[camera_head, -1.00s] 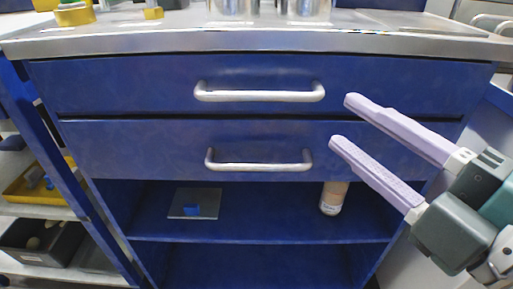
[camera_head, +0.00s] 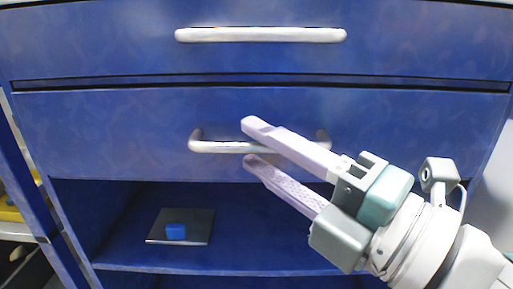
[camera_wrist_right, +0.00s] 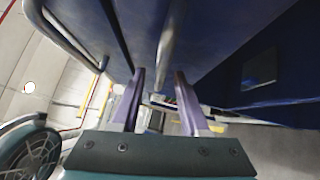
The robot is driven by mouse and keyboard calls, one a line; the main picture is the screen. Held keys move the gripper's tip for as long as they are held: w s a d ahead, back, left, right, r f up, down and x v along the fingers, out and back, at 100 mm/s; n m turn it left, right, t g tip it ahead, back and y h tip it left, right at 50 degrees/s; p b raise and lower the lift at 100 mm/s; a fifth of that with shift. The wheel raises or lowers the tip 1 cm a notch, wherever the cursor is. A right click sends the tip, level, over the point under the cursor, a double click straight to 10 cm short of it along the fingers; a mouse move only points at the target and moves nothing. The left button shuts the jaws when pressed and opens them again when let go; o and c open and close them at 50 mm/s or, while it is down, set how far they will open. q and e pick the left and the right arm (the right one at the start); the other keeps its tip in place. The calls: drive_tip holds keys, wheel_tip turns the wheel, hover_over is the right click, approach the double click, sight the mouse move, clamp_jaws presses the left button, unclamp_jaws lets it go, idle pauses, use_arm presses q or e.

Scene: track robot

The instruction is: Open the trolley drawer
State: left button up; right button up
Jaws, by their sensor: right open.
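The blue trolley has two closed drawers, an upper drawer (camera_head: 120,45) and a lower drawer (camera_head: 100,125). The upper drawer has a silver bar handle (camera_head: 260,35). The lower drawer has a similar handle (camera_head: 215,147), partly hidden behind my right gripper (camera_head: 247,142). That gripper is open, with one finger above the handle's bar and one below it, as seen in the head view. In the wrist view, the lower handle (camera_wrist_right: 167,40) runs between the lines of the two fingers of the right gripper (camera_wrist_right: 160,76). I cannot tell whether they touch it. My left gripper is not in view.
An open shelf (camera_head: 120,250) lies below the drawers. It holds a dark flat plate (camera_head: 198,222) with a small blue block (camera_head: 176,232) on it. A shelving unit with a yellow bin (camera_head: 8,210) stands at the left.

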drive_tip(key=shift+x, duration=0.8)
clamp_jaws()
idle(0.9)
